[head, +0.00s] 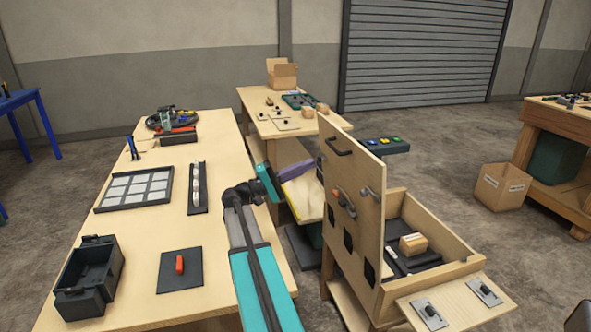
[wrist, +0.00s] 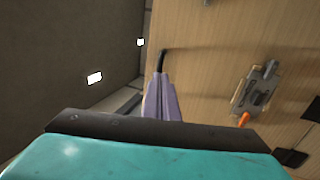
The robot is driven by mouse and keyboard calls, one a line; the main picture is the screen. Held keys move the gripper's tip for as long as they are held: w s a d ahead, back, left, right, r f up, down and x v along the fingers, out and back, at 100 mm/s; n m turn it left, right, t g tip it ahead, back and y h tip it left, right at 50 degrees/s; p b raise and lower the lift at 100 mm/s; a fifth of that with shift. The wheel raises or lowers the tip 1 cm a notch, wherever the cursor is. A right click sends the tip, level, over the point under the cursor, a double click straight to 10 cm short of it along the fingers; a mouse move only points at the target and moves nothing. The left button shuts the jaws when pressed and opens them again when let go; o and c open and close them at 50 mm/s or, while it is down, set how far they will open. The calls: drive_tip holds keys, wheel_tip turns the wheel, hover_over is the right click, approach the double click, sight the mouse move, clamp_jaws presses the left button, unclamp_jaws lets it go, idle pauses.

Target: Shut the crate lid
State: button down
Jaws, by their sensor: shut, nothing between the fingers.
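The wooden crate (head: 436,226) stands at the right with its lid (head: 357,166) raised upright along its left side, so the crate is open. A dark handle (head: 338,146) sits near the lid's top, and a latch (head: 344,203) is lower on the same face. My gripper (head: 310,166) is shut and empty, left of the lid and close to its outer face. In the wrist view, the lid's bare wood (wrist: 215,45) fills the right side, with the latch (wrist: 258,90) right of my purple fingers. I cannot tell whether the fingertips touch the lid.
Inside the crate lie a small cardboard box (head: 413,244) and dark pieces. A shelf with two switches (head: 457,307) juts from its front. A long workbench (head: 225,150) with trays stands at the left.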

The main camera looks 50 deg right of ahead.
drive_tip(key=p+x, duration=0.1)
drive_tip(key=x, duration=0.6)
drive_tip(key=shift+p, duration=0.35)
